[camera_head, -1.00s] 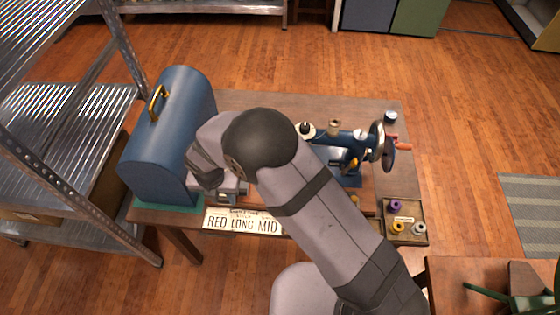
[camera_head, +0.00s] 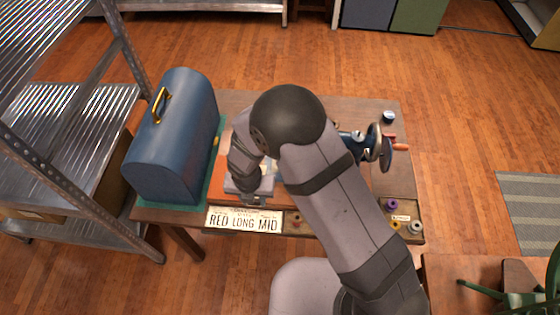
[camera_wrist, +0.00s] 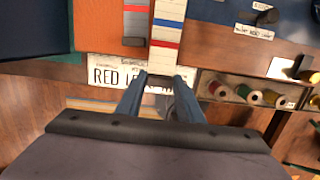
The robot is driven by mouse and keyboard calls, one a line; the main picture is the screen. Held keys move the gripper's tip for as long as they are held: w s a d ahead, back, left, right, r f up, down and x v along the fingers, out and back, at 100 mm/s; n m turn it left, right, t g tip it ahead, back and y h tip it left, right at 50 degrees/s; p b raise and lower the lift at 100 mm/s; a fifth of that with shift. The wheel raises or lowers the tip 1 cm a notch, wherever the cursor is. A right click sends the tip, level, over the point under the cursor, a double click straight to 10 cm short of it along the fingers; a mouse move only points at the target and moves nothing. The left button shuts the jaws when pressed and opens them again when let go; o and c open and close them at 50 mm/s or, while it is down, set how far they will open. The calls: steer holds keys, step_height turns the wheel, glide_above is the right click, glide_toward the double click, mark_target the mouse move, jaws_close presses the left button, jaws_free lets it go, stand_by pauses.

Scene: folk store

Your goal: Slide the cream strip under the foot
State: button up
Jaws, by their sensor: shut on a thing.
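The cream strip (camera_wrist: 166,40), banded in red and blue, runs up and away from my gripper in the wrist view. My gripper (camera_wrist: 168,80) is shut on its near end, just above the lettered plate. In the head view my gripper (camera_head: 250,190) is low over the table, between the blue case and the sewing machine. The blue sewing machine (camera_head: 352,142) is largely behind my arm. Its foot is hidden in the head view, and I cannot make it out in the wrist view. The strip's far end runs out of the wrist view.
A grey and red strip (camera_wrist: 136,22) lies left of the cream one. The blue case (camera_head: 175,140) stands left on a teal mat. The "RED LONG MID" plate (camera_head: 243,220) is at the front edge. A spool tray (camera_head: 402,232) is at right.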

mark_target(277, 193)
steer(key=d, duration=0.6)
steer(key=shift+d+p, duration=0.15)
steer(key=shift+p, duration=0.2)
steer(key=shift+w+f+b, duration=0.15)
steer(key=shift+f+b, duration=0.3)
steer(key=shift+f, duration=0.4)
steer(key=shift+w+f+b, duration=0.15)
steer(key=shift+f+b, duration=0.3)
steer(key=shift+f, duration=0.4)
steer(key=shift+w+p, duration=2.75)
steer(key=shift+p, duration=1.7)
steer(key=shift+w+f, duration=0.15)
steer(key=shift+f, duration=0.05)
steer(key=o, duration=0.9)
steer(key=shift+r, duration=0.1)
steer(key=shift+s+r+b, duration=0.15)
steer(key=shift+r, duration=1.05)
steer(key=shift+s+r+b, duration=0.2)
steer(key=shift+r, duration=0.95)
steer(key=shift+s+r+b, duration=0.15)
steer(key=shift+r, duration=1.05)
